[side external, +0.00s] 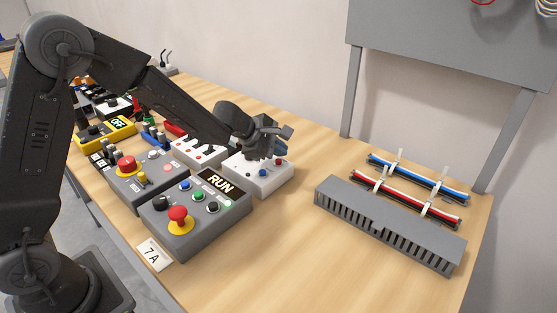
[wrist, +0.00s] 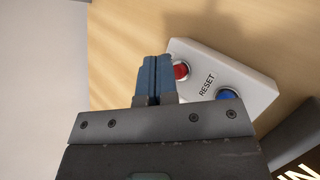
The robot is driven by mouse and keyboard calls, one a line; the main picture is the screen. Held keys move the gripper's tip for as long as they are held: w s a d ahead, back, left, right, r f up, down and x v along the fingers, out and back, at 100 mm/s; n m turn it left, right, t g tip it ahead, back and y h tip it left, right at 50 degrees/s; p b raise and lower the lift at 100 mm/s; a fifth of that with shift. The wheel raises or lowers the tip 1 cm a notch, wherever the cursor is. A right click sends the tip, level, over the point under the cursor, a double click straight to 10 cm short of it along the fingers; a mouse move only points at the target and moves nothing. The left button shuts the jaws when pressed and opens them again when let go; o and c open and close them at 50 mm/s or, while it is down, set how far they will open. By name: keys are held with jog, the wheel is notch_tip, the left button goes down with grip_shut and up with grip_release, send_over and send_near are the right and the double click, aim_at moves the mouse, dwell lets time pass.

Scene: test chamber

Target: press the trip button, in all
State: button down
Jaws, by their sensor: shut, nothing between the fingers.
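A white control box (side external: 250,184) stands on the bench, with a red button (side external: 278,161) and a blue button (side external: 262,173) on its top. In the wrist view the red button (wrist: 181,70) is just right of my fingers, partly behind them. The blue button (wrist: 228,97) there is partly hidden by my gripper body, and "RESET" is printed between the two. I can read no "trip" label. My gripper (side external: 262,153) is over the far part of this box. Its blue fingers (wrist: 154,68) are shut and empty. Whether they touch the box is unclear.
A grey "RUN" box (side external: 182,234) with a red mushroom button (side external: 178,214) stands in front. Another grey box (side external: 140,188) and a white box (side external: 197,151) are to the left. A grey slotted duct (side external: 385,232) lies right; bare bench lies between.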

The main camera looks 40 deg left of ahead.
aim_at(278, 162)
jog(key=shift+f, duration=0.25)
jog(key=shift+f, duration=0.55)
dwell(0.8)
jog(key=shift+r, duration=0.95)
jog(key=shift+r, duration=2.5)
